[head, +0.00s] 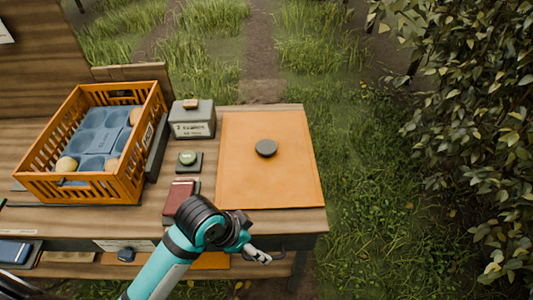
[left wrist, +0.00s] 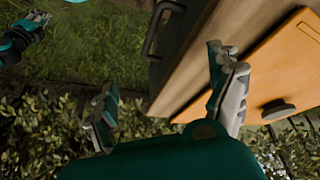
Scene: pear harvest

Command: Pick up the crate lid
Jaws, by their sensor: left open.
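The crate lid (head: 245,178) is a flat orange panel with a round dark knob (head: 266,148) in its middle. It lies flat on the right end of the wooden table in the head view. In the left wrist view the lid (left wrist: 292,65) shows at the right, with its knob (left wrist: 278,111). My left gripper (head: 261,256) is in front of the table's front edge, nearer than the lid and apart from it. In the left wrist view its two fingers (left wrist: 160,70) are spread, with nothing between them. My right gripper (left wrist: 38,18) shows small at the upper left there; its jaws are unclear.
An orange crate (head: 140,180) with a blue tray and several round fruits stands at the left. A dark handle (left wrist: 158,28) juts from the table front.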

